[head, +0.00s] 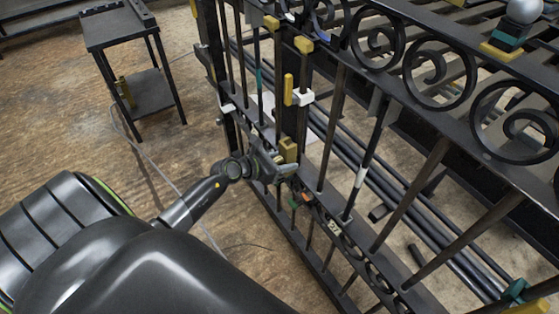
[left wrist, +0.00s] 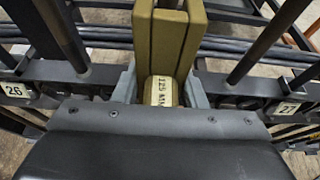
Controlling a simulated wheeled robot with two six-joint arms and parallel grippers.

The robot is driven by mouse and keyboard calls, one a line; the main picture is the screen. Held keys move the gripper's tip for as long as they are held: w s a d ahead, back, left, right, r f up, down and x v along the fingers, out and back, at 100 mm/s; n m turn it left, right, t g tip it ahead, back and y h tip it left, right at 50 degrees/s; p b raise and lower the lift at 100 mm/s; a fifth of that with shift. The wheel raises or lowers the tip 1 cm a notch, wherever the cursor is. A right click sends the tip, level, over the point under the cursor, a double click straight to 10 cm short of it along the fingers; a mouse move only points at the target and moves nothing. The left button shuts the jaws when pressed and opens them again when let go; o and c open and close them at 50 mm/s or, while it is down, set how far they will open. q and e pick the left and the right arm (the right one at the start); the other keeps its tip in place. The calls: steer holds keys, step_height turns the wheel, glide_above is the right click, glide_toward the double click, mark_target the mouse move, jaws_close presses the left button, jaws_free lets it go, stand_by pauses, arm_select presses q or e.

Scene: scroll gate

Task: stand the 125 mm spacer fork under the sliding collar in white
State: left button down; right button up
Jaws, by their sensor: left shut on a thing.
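My left gripper (head: 283,166) is at the gate bars, low on the near side. It is shut on the tan spacer fork (head: 288,150). In the left wrist view the fork (left wrist: 158,35) stands between the two grey fingers (left wrist: 163,88), its two prongs pointing away from the palm, with a label reading 125 MM. A white collar-like block (head: 302,97) sits on the gate's upright, above the fork and apart from it, beside a yellow bar (head: 288,88). I cannot tell for certain that it is the sliding collar. My right gripper is not in view.
The black gate (head: 330,150) has upright bars close on both sides of the gripper. Number plates 26 (left wrist: 14,90) and 27 (left wrist: 289,110) flank it on the lower rail. A black side table (head: 110,30) stands back left. Pipes lie behind the gate.

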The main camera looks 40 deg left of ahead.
mark_target(295, 156)
arm_select(q)
steer(key=shift+w+d+r, duration=0.1)
steer(key=shift+w+d, duration=0.1)
steer(key=shift+w, duration=0.3)
steer(key=shift+w+d, duration=0.2)
steer(key=shift+w, duration=0.3)
steer(key=shift+w+d, duration=0.35)
steer(key=shift+w, duration=0.45)
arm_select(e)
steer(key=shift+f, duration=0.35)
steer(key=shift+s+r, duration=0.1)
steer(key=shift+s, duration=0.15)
arm_select(q)
steer(key=shift+w+d+r+p, duration=0.1)
steer(key=shift+r+p, duration=0.05)
steer(key=shift+p, duration=0.15)
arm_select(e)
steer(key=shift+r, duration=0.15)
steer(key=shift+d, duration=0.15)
arm_select(q)
steer(key=shift+w+d+r, duration=0.1)
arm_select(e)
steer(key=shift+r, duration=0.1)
arm_select(q)
steer(key=c, duration=2.2)
jaws_free()
steer(key=shift+f, duration=0.2)
